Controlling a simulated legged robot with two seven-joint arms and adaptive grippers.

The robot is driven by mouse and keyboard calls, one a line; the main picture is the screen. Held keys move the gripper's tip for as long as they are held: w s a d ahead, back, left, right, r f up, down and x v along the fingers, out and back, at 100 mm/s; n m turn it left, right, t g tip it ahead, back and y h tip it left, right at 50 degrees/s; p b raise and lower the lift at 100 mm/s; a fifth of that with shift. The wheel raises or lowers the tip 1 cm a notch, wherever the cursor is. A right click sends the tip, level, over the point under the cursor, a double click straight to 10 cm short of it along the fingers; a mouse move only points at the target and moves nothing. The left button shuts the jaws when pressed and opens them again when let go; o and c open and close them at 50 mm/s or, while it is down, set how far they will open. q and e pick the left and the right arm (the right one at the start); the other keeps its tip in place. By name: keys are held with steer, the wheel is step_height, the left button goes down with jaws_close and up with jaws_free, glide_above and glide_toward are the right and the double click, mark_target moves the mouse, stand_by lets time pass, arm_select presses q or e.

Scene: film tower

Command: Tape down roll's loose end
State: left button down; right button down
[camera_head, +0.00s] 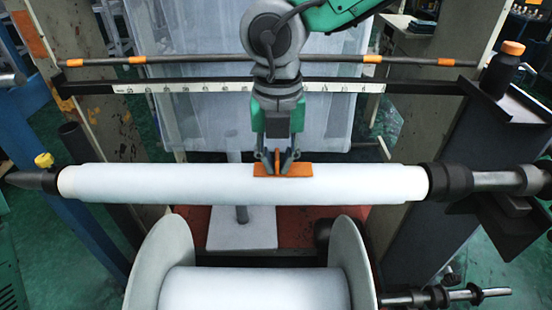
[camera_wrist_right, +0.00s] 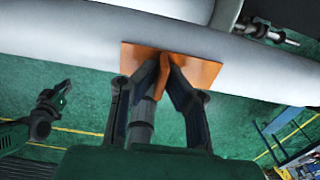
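A white film roll (camera_head: 150,184) lies across the frame on a shaft in the head view, and its pale surface also shows in the right wrist view (camera_wrist_right: 70,28). An orange tape piece (camera_head: 304,170) lies against the roll's front near its middle. My right gripper (camera_head: 283,163) reaches down from above to it. In the right wrist view, its fingertips (camera_wrist_right: 165,62) close on a raised orange tab in the middle of the tape (camera_wrist_right: 204,72). The film's loose end cannot be made out. My left gripper (camera_wrist_right: 58,97) shows small at the left of the right wrist view, away from the roll.
A lower white roll (camera_head: 250,290) sits between two round flanges. Behind the upper roll run a rod with orange tape marks (camera_head: 210,59) and a ruled bar (camera_head: 200,87). A dark bottle with an orange cap (camera_head: 502,70) stands at the right.

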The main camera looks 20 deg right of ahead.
steer(key=c, duration=1.6)
jaws_free()
